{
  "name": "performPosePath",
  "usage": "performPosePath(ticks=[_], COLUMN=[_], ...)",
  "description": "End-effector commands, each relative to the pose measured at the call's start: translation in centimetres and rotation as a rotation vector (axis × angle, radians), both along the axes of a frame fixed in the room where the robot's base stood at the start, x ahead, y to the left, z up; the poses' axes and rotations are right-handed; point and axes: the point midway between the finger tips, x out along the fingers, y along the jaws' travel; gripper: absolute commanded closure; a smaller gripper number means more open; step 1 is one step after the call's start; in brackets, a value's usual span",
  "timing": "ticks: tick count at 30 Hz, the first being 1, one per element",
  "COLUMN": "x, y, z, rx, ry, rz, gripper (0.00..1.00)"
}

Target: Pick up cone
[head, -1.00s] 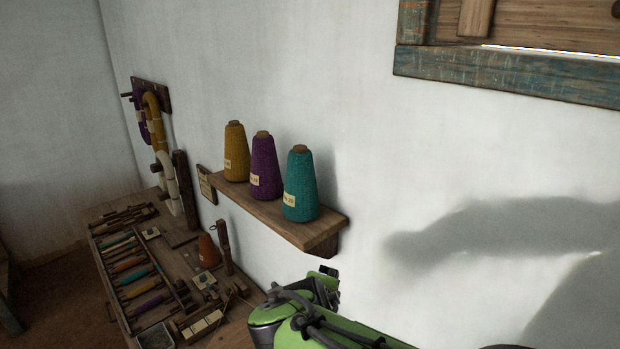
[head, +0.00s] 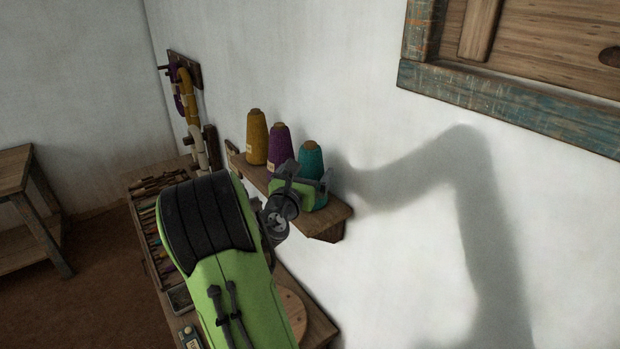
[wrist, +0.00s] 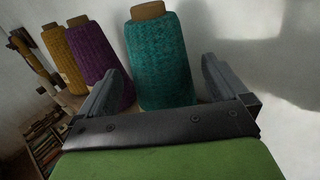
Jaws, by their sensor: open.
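Three thread cones stand upright in a row on the wall shelf (head: 325,222): a mustard cone (head: 256,137), a purple cone (head: 279,148) and a teal cone (head: 312,165). My gripper (head: 308,178) is at the shelf, in front of the teal cone, and hides part of it in the head view. In the wrist view my open gripper (wrist: 160,90) faces the teal cone (wrist: 160,58), which shows between and beyond the two fingers. The purple cone (wrist: 96,60) is just left of the left finger. I cannot tell whether a finger touches a cone.
Below the shelf is a workbench (head: 318,322) with bobbins and tools, partly hidden by my arm. Yarn hanks (head: 187,100) hang on a wall rack at the left. A wooden table (head: 30,190) stands far left. The wall right of the shelf is clear beneath a wood-framed panel (head: 510,105).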

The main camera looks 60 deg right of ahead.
Motion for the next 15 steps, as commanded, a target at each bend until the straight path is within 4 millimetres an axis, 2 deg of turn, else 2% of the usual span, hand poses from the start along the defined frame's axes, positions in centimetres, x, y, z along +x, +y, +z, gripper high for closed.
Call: performPosePath(ticks=[3,6,13,14,15], x=[0.0,0.3,0.5,0.5,0.5], y=[-2.5,-3.8,-4.2,-4.2,-4.2], z=[0.2,0.2,-0.1,-0.1,-0.1], rx=[0.000,0.000,0.001,0.001,0.001], ry=[0.000,0.000,-0.001,-0.001,-0.001], rz=[-0.006,-0.003,0.000,0.000,0.000], gripper=[0.00,0.00,0.00,0.02,0.08])
